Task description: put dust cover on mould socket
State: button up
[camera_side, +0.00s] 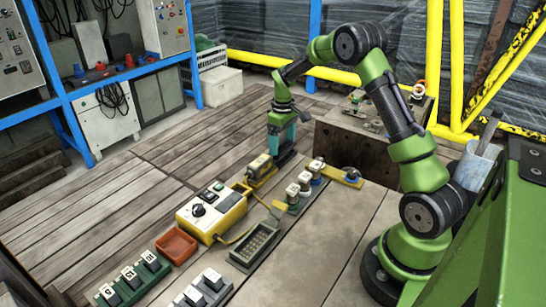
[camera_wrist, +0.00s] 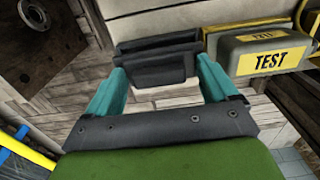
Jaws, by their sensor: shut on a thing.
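My gripper (camera_side: 283,139) has teal fingers and points down at the far edge of the bench. It is shut on a dark grey, boxy piece, seemingly the dust cover (camera_side: 285,156); in the wrist view the piece (camera_wrist: 160,66) sits between the fingertips (camera_wrist: 160,84). Its underside is hidden, and I cannot tell whether it touches the bench. A grey-and-yellow block marked TEST (camera_side: 259,166) stands close beside it, to the right in the wrist view (camera_wrist: 268,57). I cannot make out for certain which part is the mould socket.
A large brown block (camera_side: 350,152) with fittings on top stands behind the bench. A yellow control box (camera_side: 212,212), red tray (camera_side: 176,246), dark tray (camera_side: 254,246) and racks of small blocks (camera_side: 135,281) stand nearer. Planks (camera_side: 110,205) at left are clear.

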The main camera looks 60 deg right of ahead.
aim_at(282, 141)
notch_tip(282, 141, up, 7)
jog(key=shift+f, duration=0.15)
jog(key=a+r+n, duration=0.2)
jog(key=a, duration=0.6)
jog(key=a+r+n, duration=0.1)
jog(key=a+r, duration=0.1)
jog(key=a, duration=0.7)
jog(key=s+a, duration=0.5)
jog(key=a, duration=0.6)
jog(key=shift+s+a+f+m, duration=0.5)
jog(key=shift+s+a+f, duration=0.2)
jog(key=shift+s+f, duration=0.9)
jog(key=shift+s+a+f+m, duration=0.5)
jog(key=shift+s+a+f, duration=0.25)
jog(key=shift+s+f, duration=0.8)
jog(key=shift+s+a+f+m, duration=0.5)
jog(key=shift+s+a+f, duration=0.2)
jog(key=shift+s+f, duration=0.85)
jog(key=shift+w+f, duration=0.15)
jog(key=shift+f, duration=0.95)
